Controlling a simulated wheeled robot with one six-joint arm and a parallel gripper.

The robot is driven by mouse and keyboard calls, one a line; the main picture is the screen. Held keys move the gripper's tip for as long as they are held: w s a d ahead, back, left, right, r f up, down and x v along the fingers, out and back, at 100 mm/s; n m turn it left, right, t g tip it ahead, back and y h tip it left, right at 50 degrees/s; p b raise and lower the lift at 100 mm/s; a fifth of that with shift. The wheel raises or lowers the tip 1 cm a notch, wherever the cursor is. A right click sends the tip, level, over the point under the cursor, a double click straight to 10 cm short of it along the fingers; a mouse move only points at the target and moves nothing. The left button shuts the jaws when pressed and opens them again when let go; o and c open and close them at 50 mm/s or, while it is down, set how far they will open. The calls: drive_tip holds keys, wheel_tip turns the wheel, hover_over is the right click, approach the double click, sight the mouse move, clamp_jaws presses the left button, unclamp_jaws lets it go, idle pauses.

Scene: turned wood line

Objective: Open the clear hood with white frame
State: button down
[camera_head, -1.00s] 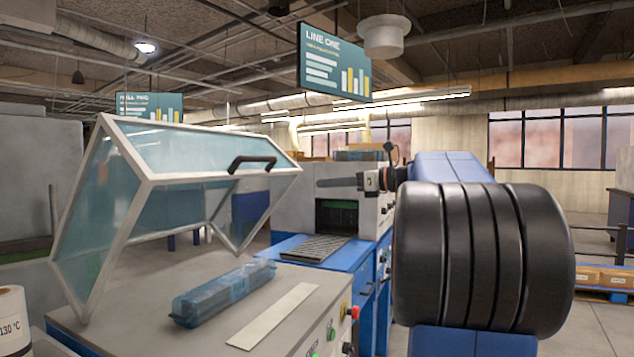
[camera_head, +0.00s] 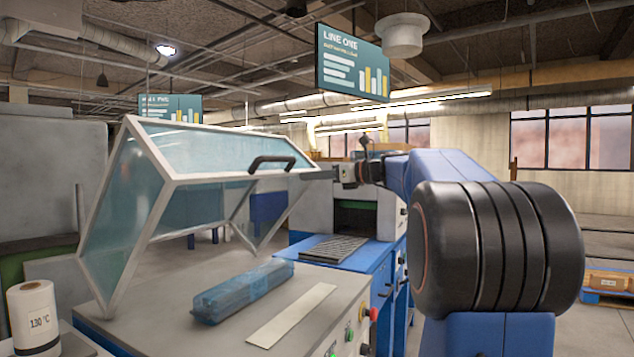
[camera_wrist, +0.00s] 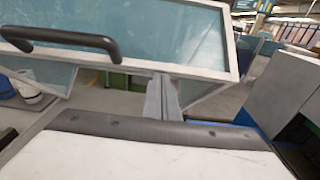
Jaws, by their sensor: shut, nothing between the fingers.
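The clear hood (camera_head: 222,149) with its white frame stands tilted up over the grey machine top, with open space beneath its front edge. Its black bar handle (camera_head: 272,163) is on the front panel; the handle also shows in the wrist view (camera_wrist: 60,38) at upper left. My gripper (camera_head: 318,174) is at the hood's front right corner, right of the handle. In the wrist view my gripper (camera_wrist: 162,90) is shut and empty, its tips overlapping the lower white frame bar. I cannot tell whether they touch it. The handle is not between the fingers.
A blue translucent package (camera_head: 242,290) and a pale strip (camera_head: 291,315) lie on the machine top under the hood. A white roll marked 130 °C (camera_head: 33,318) stands at lower left. Control buttons (camera_head: 363,322) are on the machine's front right edge. A conveyor (camera_head: 333,249) runs behind.

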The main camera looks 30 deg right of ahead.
sight(287, 154)
idle(0.3)
drive_tip(key=shift+g+h, duration=0.3)
drive_tip(key=shift+g, duration=0.3)
drive_tip(key=w+a+r, duration=0.1)
drive_tip(key=w+r, duration=0.1)
drive_tip(key=w+a+r, duration=0.1)
drive_tip(key=w+r, duration=0.1)
drive_tip(key=w+a+r, duration=0.2)
drive_tip(key=w, duration=0.1)
drive_tip(key=shift+r, duration=0.15)
drive_tip(key=shift+a, duration=0.1)
